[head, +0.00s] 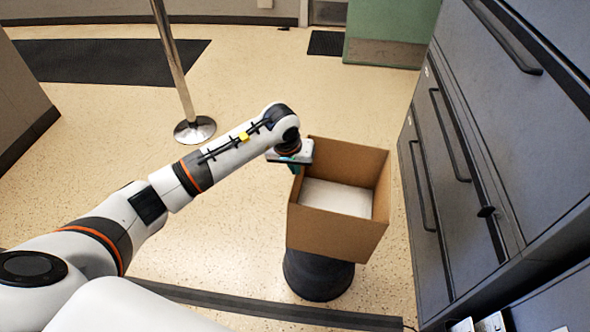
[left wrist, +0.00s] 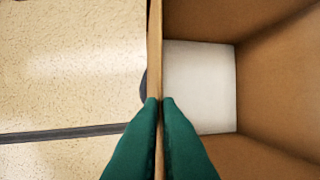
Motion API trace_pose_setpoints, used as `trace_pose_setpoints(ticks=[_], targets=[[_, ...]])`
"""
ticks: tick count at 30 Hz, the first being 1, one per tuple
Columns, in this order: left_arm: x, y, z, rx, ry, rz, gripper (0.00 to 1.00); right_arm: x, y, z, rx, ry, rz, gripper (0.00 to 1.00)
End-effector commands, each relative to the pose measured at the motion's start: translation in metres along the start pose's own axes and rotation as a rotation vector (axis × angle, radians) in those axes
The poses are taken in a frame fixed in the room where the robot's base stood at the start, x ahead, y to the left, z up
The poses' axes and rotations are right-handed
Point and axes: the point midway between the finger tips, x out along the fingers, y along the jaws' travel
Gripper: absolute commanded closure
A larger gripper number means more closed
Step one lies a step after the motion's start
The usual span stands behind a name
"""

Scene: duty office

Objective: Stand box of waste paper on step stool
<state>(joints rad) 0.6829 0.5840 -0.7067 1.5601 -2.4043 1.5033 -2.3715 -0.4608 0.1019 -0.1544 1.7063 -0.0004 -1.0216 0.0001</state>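The box of waste paper (head: 340,232) is an open brown cardboard box with white paper (head: 336,197) inside. It looks upright over the round black step stool (head: 318,277), hiding most of the stool's top. I cannot tell whether its bottom touches the stool. My left gripper (head: 296,168) is at the box's left wall. In the left wrist view its green fingers (left wrist: 160,101) are on both sides of the cardboard wall (left wrist: 154,45), closed on it. The paper (left wrist: 200,88) also shows there. My right gripper is out of view.
Grey drawer cabinets (head: 470,150) with black handles stand close on the right. A metal post (head: 178,65) on a round base stands at the back left. A dark strip (head: 260,312) crosses the floor in front of the stool. Floor left of the box is clear.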

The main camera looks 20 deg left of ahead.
Motion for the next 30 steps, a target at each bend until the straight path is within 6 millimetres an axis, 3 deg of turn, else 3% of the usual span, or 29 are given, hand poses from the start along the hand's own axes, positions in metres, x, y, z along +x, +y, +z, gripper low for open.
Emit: trace_pose_setpoints(ticks=[8, 12, 21, 26, 30], targets=[[0.008, 0.001, -0.002, 0.000, -0.001, -0.001, 1.00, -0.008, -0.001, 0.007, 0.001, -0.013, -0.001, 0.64], [0.010, 0.002, -0.004, 0.001, 0.004, 0.004, 0.75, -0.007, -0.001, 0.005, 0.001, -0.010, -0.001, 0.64], [0.008, 0.002, -0.003, 0.001, 0.001, 0.003, 0.74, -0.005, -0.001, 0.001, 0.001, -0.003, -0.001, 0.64], [-0.009, 0.002, -0.002, 0.003, -0.001, 0.002, 0.74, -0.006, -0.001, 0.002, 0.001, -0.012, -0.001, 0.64], [-0.038, 0.002, -0.001, 0.003, -0.004, 0.003, 0.74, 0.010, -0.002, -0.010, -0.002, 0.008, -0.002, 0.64]])
